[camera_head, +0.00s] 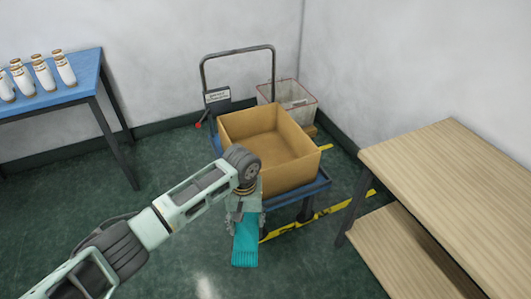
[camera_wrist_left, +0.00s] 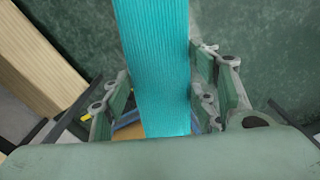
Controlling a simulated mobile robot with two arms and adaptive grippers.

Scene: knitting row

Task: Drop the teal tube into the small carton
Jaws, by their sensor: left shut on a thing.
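The teal tube (camera_head: 245,244) is a ribbed, bright teal piece hanging below my left gripper (camera_head: 245,215) in the head view. My left gripper is shut on it. In the left wrist view the tube (camera_wrist_left: 155,60) runs from the top edge down between the two fingers (camera_wrist_left: 165,100). The small carton (camera_head: 252,127) is an open brown cardboard box with an empty-looking floor. It stands on a blue cart, just behind and to the right of my left gripper. The tube is in front of the carton, outside it. My right gripper is out of view.
The blue cart (camera_head: 290,198) has a dark push handle (camera_head: 238,52) at the back. A wire-rimmed bin (camera_head: 290,97) stands behind the carton. A wooden table (camera_head: 465,185) is at right. A blue table (camera_head: 60,95) with several white bottles is at left. Green floor lies open in front.

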